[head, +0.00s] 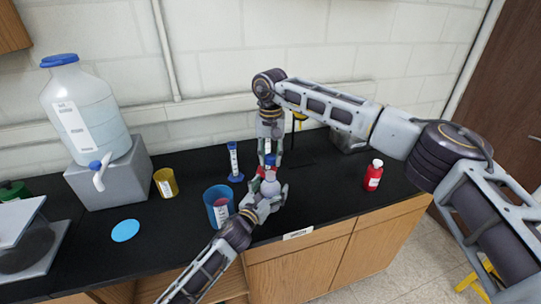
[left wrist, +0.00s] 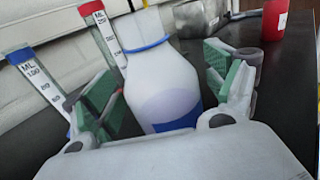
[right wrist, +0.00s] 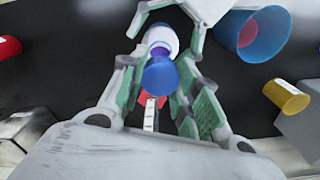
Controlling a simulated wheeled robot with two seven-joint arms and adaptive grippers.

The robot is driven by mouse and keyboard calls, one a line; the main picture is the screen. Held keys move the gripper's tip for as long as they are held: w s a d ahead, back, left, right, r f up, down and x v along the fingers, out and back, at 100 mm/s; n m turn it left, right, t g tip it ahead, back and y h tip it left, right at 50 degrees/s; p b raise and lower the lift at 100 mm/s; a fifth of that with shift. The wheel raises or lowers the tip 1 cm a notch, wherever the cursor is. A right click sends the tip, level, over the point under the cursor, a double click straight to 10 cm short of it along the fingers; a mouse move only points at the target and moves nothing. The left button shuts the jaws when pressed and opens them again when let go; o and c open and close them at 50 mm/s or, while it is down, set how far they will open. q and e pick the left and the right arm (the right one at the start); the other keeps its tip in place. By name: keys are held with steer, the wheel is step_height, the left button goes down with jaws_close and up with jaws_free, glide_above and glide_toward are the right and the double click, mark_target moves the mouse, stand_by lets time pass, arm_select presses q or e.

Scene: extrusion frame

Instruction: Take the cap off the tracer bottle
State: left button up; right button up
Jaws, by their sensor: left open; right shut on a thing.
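The tracer bottle (head: 270,188) is white and stands on the black counter. My right gripper (head: 268,166) reaches down from above and is shut on the blue cap (right wrist: 160,75). The bottle (right wrist: 162,38) shows just beyond the cap in the right wrist view.
A blue cup (head: 218,203), a yellow cup (head: 166,182) and a blue-marked measuring cylinder (head: 234,160) stand left of the bottle. A red-topped cylinder (left wrist: 105,32) stands close by. A red bottle (head: 373,176) stands right, with clear counter before it.

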arm_select(q)
steer(key=shift+s+a, duration=0.1)
steer(key=shift+v, duration=5.85)
steer(key=shift+s+a+f, duration=0.1)
steer(key=shift+s, duration=0.1)
